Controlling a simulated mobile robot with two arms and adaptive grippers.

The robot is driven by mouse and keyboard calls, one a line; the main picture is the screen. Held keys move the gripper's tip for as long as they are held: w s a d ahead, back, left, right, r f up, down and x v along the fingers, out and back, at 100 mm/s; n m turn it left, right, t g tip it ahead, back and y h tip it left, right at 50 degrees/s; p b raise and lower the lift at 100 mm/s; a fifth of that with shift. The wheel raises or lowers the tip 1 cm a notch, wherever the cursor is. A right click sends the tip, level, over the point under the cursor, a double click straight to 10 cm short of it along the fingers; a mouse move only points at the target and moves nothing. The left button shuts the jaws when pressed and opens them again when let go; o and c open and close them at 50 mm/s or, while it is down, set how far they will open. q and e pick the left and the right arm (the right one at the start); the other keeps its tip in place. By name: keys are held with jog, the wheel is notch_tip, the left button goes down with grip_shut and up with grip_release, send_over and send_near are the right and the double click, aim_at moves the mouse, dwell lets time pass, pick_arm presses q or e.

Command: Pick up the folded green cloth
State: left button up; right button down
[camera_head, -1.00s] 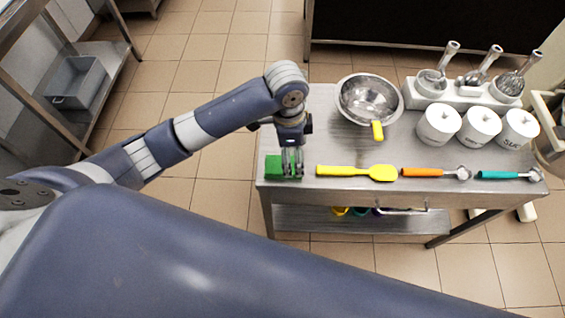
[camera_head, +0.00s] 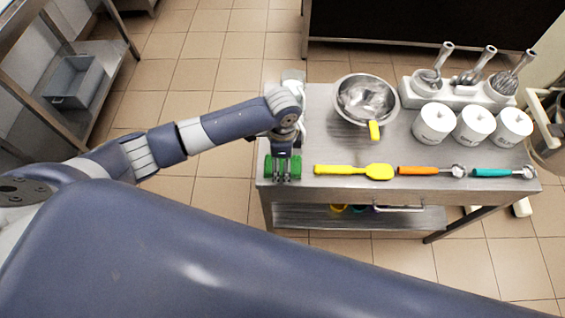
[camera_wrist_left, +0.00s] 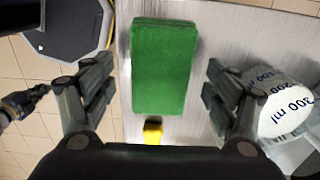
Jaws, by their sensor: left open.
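The folded green cloth (camera_head: 268,167) lies at the left end of the metal table, left of the yellow spatula. My left gripper (camera_head: 282,177) is over it and partly hides it in the head view. In the left wrist view the cloth (camera_wrist_left: 161,68) is a thick green rectangle between the two spread fingers of the left gripper (camera_wrist_left: 160,100). There is a gap on both sides and neither finger touches it. The left gripper is open and empty.
On the metal table (camera_head: 330,193), a yellow spatula (camera_head: 355,171), an orange-handled scoop (camera_head: 430,171) and a teal-handled scoop (camera_head: 504,172) lie along the front edge. A steel bowl (camera_head: 366,98), white canisters (camera_head: 473,124) and a utensil holder (camera_head: 455,92) stand behind.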

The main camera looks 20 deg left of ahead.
pick_arm(q)
jog(key=shift+f, duration=0.8)
jog(key=c, duration=1.1)
jog(key=shift+r, duration=0.1)
jog(key=shift+w+r, duration=0.1)
jog(key=shift+r, duration=0.4)
notch_tip(320, 180, up, 2)
jog(key=shift+r+b, duration=0.15)
jog(key=shift+b, duration=0.5)
jog(key=shift+s+d+r+b, duration=0.35)
jog(key=shift+s+d, duration=1)
jog(key=shift+s, duration=1)
jog(key=shift+s+d+r+b, duration=0.2)
jog(key=shift+s+d+b, duration=0.3)
jog(key=shift+s+d, duration=1.35)
jog(key=shift+s+d+r+b, duration=0.35)
jog(key=shift+s+d, duration=0.45)
jog(key=shift+s, duration=2.05)
jog(key=shift+f, duration=0.1)
